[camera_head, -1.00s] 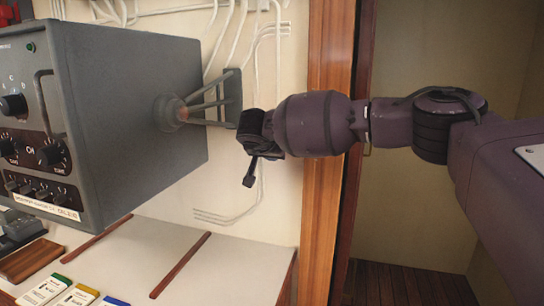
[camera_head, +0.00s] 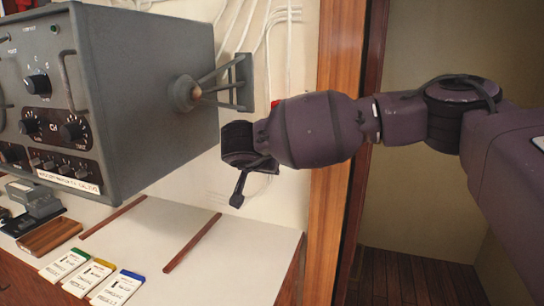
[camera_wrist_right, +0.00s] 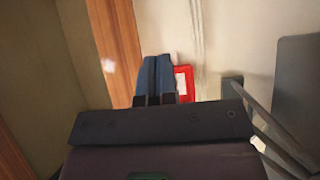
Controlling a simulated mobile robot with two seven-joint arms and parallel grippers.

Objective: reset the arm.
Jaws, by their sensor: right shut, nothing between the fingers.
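My right arm comes in from the right in the head view, a purple arm with a dark wrist. Its gripper (camera_head: 238,196) points down and hangs in front of the pale wall, above the right part of the white counter and apart from it. In the right wrist view the two blue-grey fingers (camera_wrist_right: 154,78) lie together, shut and with nothing between them. My left gripper is not in view.
A grey radio set (camera_head: 150,90) with a side bracket (camera_head: 240,85) stands left of the gripper. Three labelled cards (camera_head: 92,276) lie on the white counter (camera_head: 245,260). A wooden door post (camera_head: 340,130) is behind the arm. A red item (camera_wrist_right: 184,84) is on the wall.

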